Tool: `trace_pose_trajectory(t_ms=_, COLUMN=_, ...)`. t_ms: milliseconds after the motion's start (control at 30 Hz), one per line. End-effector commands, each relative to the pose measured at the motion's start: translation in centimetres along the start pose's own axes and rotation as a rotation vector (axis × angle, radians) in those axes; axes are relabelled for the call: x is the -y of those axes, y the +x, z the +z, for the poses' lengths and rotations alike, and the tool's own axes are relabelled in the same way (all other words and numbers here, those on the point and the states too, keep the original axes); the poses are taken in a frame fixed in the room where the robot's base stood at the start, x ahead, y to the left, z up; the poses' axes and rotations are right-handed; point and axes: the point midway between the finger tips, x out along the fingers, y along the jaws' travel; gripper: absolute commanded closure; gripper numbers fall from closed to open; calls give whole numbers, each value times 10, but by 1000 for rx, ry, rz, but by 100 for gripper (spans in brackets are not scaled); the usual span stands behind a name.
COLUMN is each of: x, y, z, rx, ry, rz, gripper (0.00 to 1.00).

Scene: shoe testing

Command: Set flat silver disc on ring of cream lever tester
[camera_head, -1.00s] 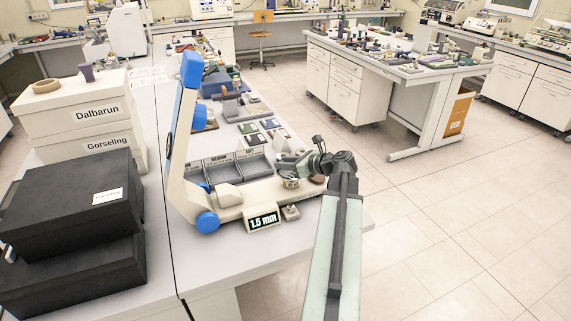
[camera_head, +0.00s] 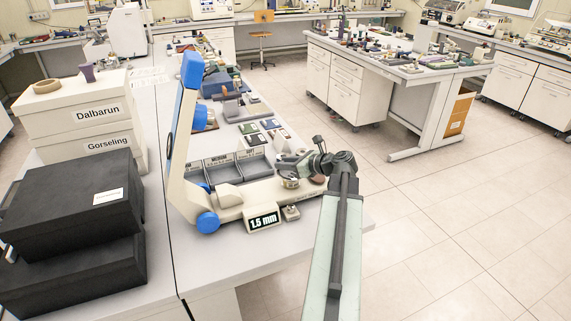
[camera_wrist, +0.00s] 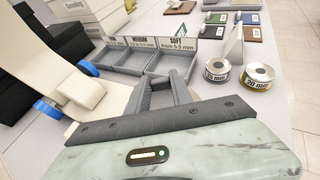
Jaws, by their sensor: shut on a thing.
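The cream lever tester (camera_head: 188,125) stands on the near bench, with blue knobs, a raised lever and a display reading 1.5 mm (camera_head: 262,222). A round silver piece (camera_head: 290,183), apparently its ring, sits toward the right end of its base. My gripper (camera_head: 282,160) is over that end, just above the round piece. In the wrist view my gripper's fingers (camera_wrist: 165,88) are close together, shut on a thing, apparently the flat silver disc. The disc itself is hidden by the fingers, and I cannot tell whether it touches the ring.
Grey sorting trays (camera_wrist: 130,60) lie behind the tester. Black boxes (camera_head: 75,200) and cream boxes (camera_head: 75,115) fill the bench's left side. The floor to the right is clear.

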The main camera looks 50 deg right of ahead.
Motion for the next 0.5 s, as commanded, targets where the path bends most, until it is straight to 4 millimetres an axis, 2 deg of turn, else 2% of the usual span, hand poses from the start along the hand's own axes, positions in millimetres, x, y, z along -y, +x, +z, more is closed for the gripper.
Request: trace_pose_trajectory(t_ms=500, x=1, y=1, z=-6, rx=0, ry=1, rz=-2, gripper=100)
